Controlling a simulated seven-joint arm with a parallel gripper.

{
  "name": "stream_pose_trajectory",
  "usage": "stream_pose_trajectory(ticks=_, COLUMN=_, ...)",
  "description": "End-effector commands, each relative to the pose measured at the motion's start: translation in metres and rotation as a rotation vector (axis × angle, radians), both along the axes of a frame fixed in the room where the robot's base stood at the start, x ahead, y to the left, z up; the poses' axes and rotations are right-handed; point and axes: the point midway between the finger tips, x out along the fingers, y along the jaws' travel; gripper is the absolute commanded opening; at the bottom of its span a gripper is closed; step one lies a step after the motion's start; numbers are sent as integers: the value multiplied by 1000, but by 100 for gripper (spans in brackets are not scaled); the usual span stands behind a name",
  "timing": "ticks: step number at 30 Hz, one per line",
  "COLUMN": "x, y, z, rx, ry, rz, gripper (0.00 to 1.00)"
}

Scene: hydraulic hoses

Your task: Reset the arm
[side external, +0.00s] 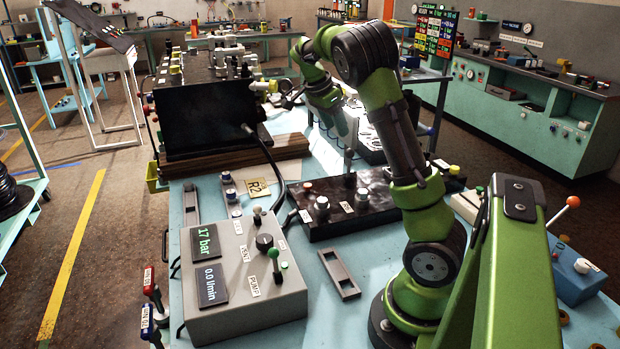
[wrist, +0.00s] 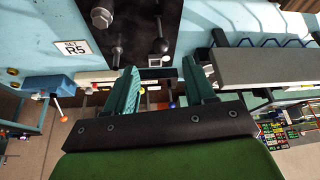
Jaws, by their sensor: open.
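My green arm rises from its base at the lower right of the side external view and bends over toward the far side of the bench. My gripper (side external: 338,122) hangs above the far middle of the bench, beyond the black fitting block (side external: 352,212). In the wrist view my gripper (wrist: 160,78) shows two teal fingers spread apart with nothing between them. A black plate with metal fittings (wrist: 135,38) lies beyond the fingers, with a tag reading R5 (wrist: 75,48) beside it.
A grey control box (side external: 245,275) with displays reading 17 bar and 0.0 l/min stands at the front left. A black box (side external: 208,118) with fittings stands behind it, and a black hose (side external: 272,160) curves between them. A slotted grey bar (side external: 339,274) lies on open blue bench.

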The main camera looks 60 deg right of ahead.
Motion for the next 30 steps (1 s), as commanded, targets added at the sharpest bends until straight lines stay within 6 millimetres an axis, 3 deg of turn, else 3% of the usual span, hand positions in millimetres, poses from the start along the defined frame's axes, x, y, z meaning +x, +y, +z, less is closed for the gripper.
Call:
stream_pose_trajectory(ticks=7, x=3, y=5, z=13, rx=0, ry=0, rz=-1, gripper=54)
stream_pose_trajectory(ticks=16, x=3, y=5, z=13, rx=2, ry=3, rz=8, gripper=54)
stream_pose_trajectory(ticks=20, x=5, y=4, z=7, rx=21, ry=26, rz=110, gripper=54)
stream_pose_trajectory(ticks=23, x=8, y=25, z=-13, rx=112, ry=29, rz=297, gripper=54)
stream_pose_trajectory(ticks=30, x=20, y=129, z=-24, rx=283, ry=-131, rz=847, gripper=54)
